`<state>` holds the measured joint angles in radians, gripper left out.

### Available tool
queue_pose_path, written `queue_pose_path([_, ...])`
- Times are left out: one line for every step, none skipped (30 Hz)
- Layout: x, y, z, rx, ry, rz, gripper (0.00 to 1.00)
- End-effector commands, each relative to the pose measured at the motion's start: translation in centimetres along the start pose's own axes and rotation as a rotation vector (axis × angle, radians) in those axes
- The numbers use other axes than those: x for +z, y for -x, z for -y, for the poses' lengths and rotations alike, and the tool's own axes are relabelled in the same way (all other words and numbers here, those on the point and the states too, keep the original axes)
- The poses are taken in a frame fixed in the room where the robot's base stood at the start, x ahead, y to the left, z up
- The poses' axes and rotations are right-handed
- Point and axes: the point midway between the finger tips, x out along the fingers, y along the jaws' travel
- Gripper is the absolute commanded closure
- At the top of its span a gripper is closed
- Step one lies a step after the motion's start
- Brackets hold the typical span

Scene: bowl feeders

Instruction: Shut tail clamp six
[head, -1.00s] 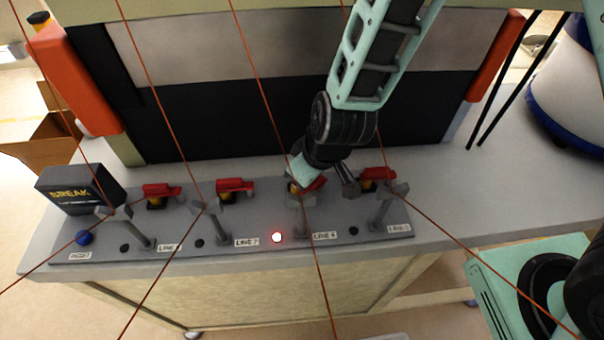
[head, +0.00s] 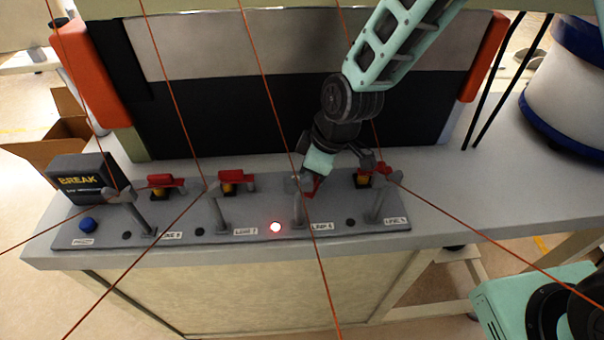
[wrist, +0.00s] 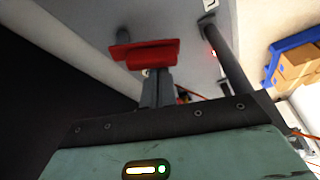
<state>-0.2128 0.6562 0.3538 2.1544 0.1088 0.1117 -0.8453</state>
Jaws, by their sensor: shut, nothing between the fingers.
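Tail clamp six, with the red handle (head: 312,187), is the third from the left on the grey panel, behind the LINE 6 label (head: 321,227). My gripper (head: 309,182) is over it and hides much of it in the head view. In the wrist view the red handle (wrist: 145,52) lies crosswise just beyond the fingertips (wrist: 158,88). The gripper is shut and empty. Whether the fingers touch the handle, and whether the clamp is fully closed, I cannot tell.
A red lamp (head: 276,227) glows left of the LINE 6 label. Similar red-handled clamps stand left (head: 235,177) and right (head: 378,173). Grey posts rise along the panel (head: 190,232), with thin orange lines crossing above. A BREAK box (head: 82,180) stands at left.

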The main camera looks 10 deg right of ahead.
Motion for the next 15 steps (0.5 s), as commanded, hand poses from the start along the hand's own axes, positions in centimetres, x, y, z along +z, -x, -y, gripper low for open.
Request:
queue_pose_path([0.11,-0.06,-0.11,-0.004,0.014,-0.001,1.0])
queue_pose_path([0.13,-0.05,-0.08,-0.007,0.024,-0.001,1.0])
queue_pose_path([0.18,-0.03,-0.06,-0.011,0.035,-0.001,1.0])
queue_pose_path([0.24,-0.01,-0.06,-0.014,0.043,-0.001,1.0])
queue_pose_path([0.3,0.01,-0.04,-0.016,0.05,0.0,1.0])
queue_pose_path([0.35,0.03,0.01,-0.019,0.058,0.0,1.0])
queue_pose_path([0.38,0.05,0.05,-0.021,0.063,-0.001,1.0])
queue_pose_path([0.42,0.08,0.07,-0.022,0.067,-0.001,1.0])
queue_pose_path([0.49,0.11,0.08,-0.023,0.072,-0.001,1.0])
queue_pose_path([0.54,0.13,0.09,-0.023,0.073,-0.001,1.0])
queue_pose_path([0.6,0.16,0.1,-0.023,0.075,-0.001,1.0])
queue_pose_path([0.67,0.19,0.12,-0.025,0.078,-0.001,1.0])
queue_pose_path([0.73,0.22,0.15,-0.027,0.083,-0.001,1.0])
queue_pose_path([0.78,0.25,0.17,-0.031,0.093,0.0,1.0])
queue_pose_path([0.86,0.3,0.2,-0.038,0.11,0.0,1.0])
